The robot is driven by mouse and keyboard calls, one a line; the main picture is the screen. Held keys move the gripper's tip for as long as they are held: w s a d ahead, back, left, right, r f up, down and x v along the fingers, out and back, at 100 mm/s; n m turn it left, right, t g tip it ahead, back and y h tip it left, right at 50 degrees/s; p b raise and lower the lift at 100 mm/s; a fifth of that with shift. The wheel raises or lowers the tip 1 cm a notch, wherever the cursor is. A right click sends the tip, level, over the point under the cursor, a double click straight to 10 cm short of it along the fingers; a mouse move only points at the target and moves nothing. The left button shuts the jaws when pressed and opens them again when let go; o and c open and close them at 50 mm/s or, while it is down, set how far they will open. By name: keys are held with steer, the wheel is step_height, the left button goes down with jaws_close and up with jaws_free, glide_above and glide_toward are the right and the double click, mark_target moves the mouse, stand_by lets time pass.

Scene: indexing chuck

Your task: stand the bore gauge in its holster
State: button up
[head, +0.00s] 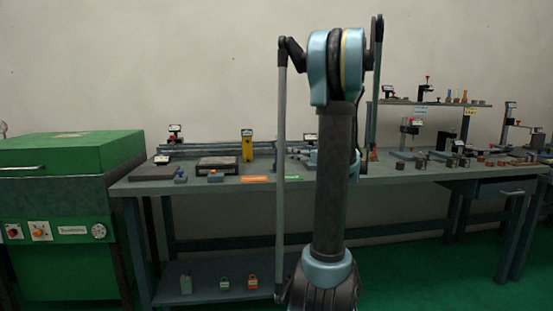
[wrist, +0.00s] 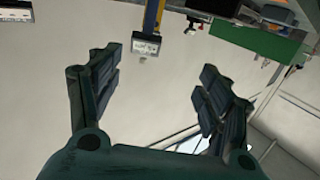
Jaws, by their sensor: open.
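I cannot pick out the bore gauge or its holster for certain at this size. A yellow upright piece (head: 247,147) with a small pale label at its top stands on the bench, left of my arm. A yellow and blue post (wrist: 152,17) with a display-like block (wrist: 146,40) shows upside down at the top of the wrist view; it may be the same piece. My gripper (wrist: 160,72) is open and empty, its fingers spread wide with plain wall behind them. I cannot make it out in the head view, where my arm hides part of the bench.
The grey bench (head: 400,181) holds several small tools and blocks, with a raised shelf (head: 430,103) at the right. An orange mat (head: 257,178) and a green mat (head: 305,177) lie near its front. A green machine (head: 65,190) stands at the left.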

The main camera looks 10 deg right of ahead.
glide_toward(279, 144)
steer(key=shift+t, duration=0.3)
steer(key=x, duration=0.4)
steer(key=f+x, duration=0.1)
steer(key=x, duration=0.1)
steer(key=shift+s+a+f, duration=0.1)
steer(key=shift+s+a, duration=0.15)
steer(key=shift+w+d+x, duration=0.1)
steer(key=shift+d+x, duration=0.05)
steer(key=shift+x, duration=1.3)
steer(key=shift+w+d+x, duration=0.1)
steer(key=shift+d+x, duration=0.05)
steer(key=shift+x, duration=1.3)
jaws_close()
steer(key=shift+r, duration=0.35)
